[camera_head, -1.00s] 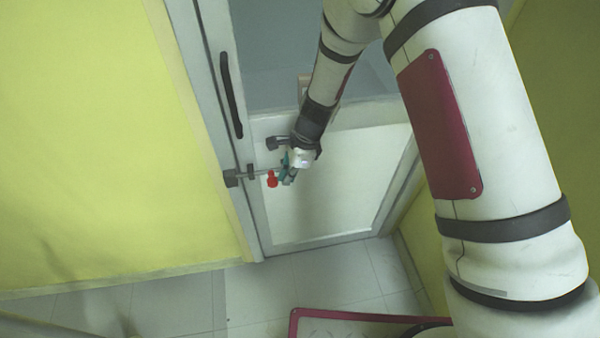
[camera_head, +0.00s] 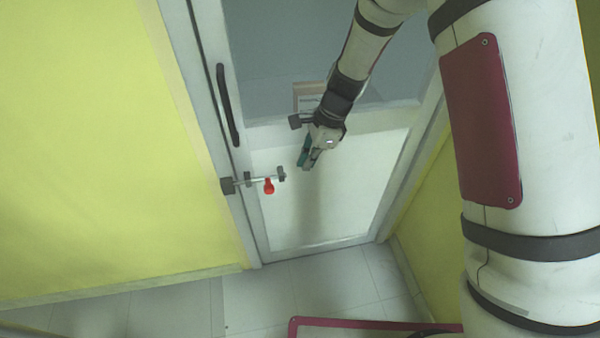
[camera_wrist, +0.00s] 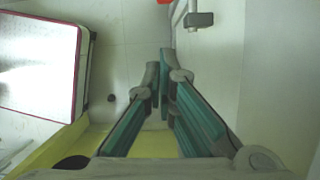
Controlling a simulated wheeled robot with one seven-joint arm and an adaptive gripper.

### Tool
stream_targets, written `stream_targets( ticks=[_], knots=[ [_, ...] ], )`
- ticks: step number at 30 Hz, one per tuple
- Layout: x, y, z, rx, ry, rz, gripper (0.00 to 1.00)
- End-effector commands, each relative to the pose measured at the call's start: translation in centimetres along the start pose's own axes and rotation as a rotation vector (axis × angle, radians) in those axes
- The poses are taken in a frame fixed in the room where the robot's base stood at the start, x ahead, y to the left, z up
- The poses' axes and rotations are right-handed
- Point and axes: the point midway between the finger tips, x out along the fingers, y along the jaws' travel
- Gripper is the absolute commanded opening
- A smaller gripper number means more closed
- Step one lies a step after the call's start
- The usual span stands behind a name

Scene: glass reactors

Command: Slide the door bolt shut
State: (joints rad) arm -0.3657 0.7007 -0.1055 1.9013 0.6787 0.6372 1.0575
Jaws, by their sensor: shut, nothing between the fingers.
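The door bolt (camera_head: 258,180) is a thin horizontal rod with a red knob (camera_head: 269,186), mounted on the door near its left edge. The rod runs through dark brackets on the door and reaches the dark keeper (camera_head: 228,186) on the frame at the left. The rod's end and a bracket show at the top of the wrist view (camera_wrist: 198,18), with a bit of red beside them. My gripper (camera_head: 304,165) is to the right of the bolt and slightly above it in the head view, apart from it. Its teal fingers (camera_wrist: 165,60) are shut and empty.
A black vertical handle (camera_head: 228,105) is on the door above the bolt. The door has a grey window pane (camera_head: 275,60) and a pale lower panel (camera_head: 340,190). Yellow walls stand on both sides. The tiled floor (camera_head: 170,315) is clear at the left.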

Motion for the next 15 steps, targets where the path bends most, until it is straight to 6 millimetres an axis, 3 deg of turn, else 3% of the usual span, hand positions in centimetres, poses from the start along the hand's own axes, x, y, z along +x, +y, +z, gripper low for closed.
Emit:
stream_targets(
  ticks=[6, 15],
  knots=[
    [-2.0, 0.0, 0.0, 0.001, 0.0, 0.0, 0.0],
    [-2.2, 0.0, 0.0, 0.001, 0.0, 0.0, 0.0]
  ],
)
